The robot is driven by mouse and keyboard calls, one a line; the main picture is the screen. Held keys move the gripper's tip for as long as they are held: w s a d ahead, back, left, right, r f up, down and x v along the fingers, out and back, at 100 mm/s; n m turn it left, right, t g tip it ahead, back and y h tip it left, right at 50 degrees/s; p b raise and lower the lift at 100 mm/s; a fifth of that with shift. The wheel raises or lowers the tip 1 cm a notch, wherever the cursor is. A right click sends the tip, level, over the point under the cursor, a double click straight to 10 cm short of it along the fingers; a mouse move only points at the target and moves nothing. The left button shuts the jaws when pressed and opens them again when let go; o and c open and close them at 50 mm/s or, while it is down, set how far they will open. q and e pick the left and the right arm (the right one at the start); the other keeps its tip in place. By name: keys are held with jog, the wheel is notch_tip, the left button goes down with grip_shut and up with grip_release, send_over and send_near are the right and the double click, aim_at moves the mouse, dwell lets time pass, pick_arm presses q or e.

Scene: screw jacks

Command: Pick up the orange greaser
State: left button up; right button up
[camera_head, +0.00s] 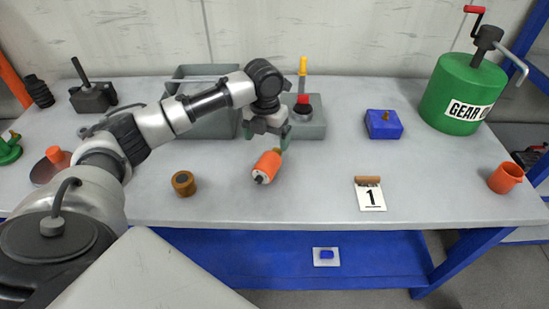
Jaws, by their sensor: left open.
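The orange greaser (267,167), an orange cylinder with a dark tip at its near end, lies tilted on the grey workbench (310,205), near the middle. My left gripper (281,142) is open, with its greenish fingers pointing down at the greaser's far end. One finger overlaps that end in the picture; I cannot tell whether they touch. My right gripper is not in view.
A brown ring (183,183) is to the left. A blue block (383,124), a "1" card (370,197), an orange cup (505,178) and a green gear oil can (462,95) are to the right.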

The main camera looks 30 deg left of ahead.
aim_at(268, 157)
pick_arm(q)
jog(key=f, duration=0.3)
jog(key=shift+s+f, duration=0.3)
jog(key=shift+s, duration=0.05)
jog(key=shift+d+f, duration=0.1)
jog(key=shift+f, duration=0.55)
notch_tip(268, 157, down, 4)
jog(key=shift+d+f+p, duration=0.15)
jog(key=shift+f+p, duration=0.05)
jog(key=shift+p, duration=0.55)
jog(key=shift+w+f, duration=0.1)
jog(key=shift+f, duration=0.3)
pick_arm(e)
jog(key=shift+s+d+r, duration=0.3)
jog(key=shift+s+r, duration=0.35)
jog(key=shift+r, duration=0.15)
pick_arm(q)
jog(key=shift+c, duration=0.2)
jog(key=shift+r, duration=0.1)
jog(key=c, duration=1.1)
jog(key=shift+r, duration=0.1)
